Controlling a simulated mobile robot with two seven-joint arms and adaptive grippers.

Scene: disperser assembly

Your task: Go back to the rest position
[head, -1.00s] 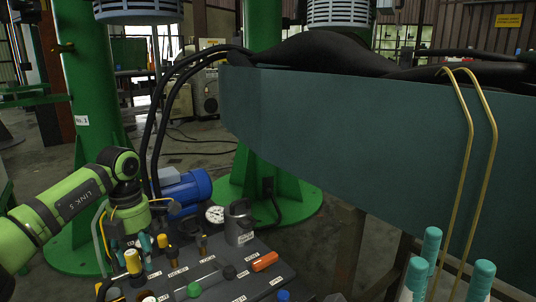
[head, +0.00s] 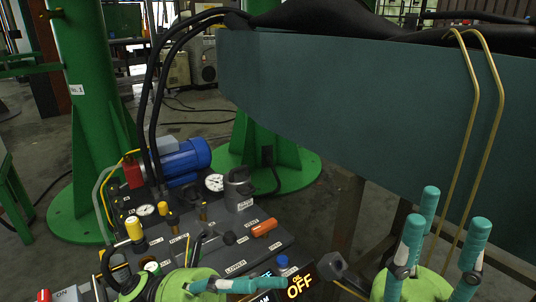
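My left gripper (head: 240,285) is at the bottom centre of the head view, in front of the control panel (head: 262,254). Its teal fingers point to the right; they overlap and the lower part is cut off, so I cannot tell how far they are apart. My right gripper (head: 440,220) is at the lower right with its teal fingers pointing up. The fingers are spread apart with nothing between them. It is in front of the large blue-grey curved body (head: 350,110) in the picture; I cannot tell the gap.
The panel carries an orange handle (head: 264,228), a yellow-topped knob (head: 135,229), a round gauge (head: 214,182) and a blue motor (head: 183,161). Two brass rods (head: 470,130) hang over the blue-grey body. Green columns (head: 90,90) stand behind.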

